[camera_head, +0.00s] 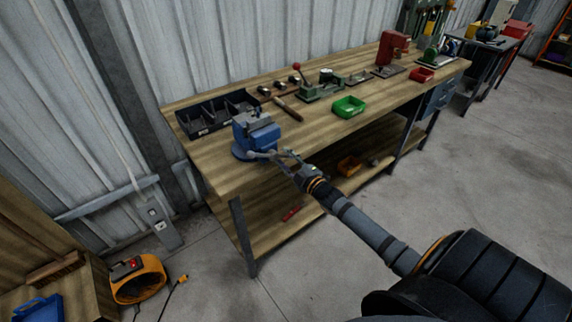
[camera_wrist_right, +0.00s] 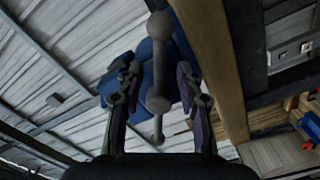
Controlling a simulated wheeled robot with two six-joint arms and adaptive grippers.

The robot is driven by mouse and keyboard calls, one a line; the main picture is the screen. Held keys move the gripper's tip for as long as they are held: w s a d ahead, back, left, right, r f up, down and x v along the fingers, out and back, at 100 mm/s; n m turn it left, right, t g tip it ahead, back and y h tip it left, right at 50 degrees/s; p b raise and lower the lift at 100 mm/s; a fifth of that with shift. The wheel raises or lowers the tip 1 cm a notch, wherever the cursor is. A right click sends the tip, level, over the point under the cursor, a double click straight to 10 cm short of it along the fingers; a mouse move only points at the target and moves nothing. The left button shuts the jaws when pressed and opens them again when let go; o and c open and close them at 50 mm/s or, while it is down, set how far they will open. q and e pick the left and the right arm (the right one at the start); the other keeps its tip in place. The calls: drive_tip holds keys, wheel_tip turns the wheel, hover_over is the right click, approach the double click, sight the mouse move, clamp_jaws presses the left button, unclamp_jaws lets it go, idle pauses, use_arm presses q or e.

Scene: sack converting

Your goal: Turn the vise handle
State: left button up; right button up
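The blue vise (camera_head: 257,136) is mounted on the near left corner of the wooden workbench; its blue body also shows in the right wrist view (camera_wrist_right: 150,52). Its grey handle (camera_head: 262,154) is on the side facing me. In the right wrist view the handle (camera_wrist_right: 158,68) is a grey bar with rounded knobs, running up and down the picture. My right gripper (camera_head: 288,160) is at the handle. Its fingers (camera_wrist_right: 157,82) are spread, one on each side of the handle, with gaps visible. My left gripper is not in view.
The workbench (camera_head: 215,165) has a black divided bin (camera_head: 215,112) behind the vise. An orange blower (camera_head: 150,280) is on the floor at left. The floor at right is clear.

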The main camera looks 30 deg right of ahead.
drive_tip(key=shift+r, duration=0.1)
clamp_jaws()
idle(0.4)
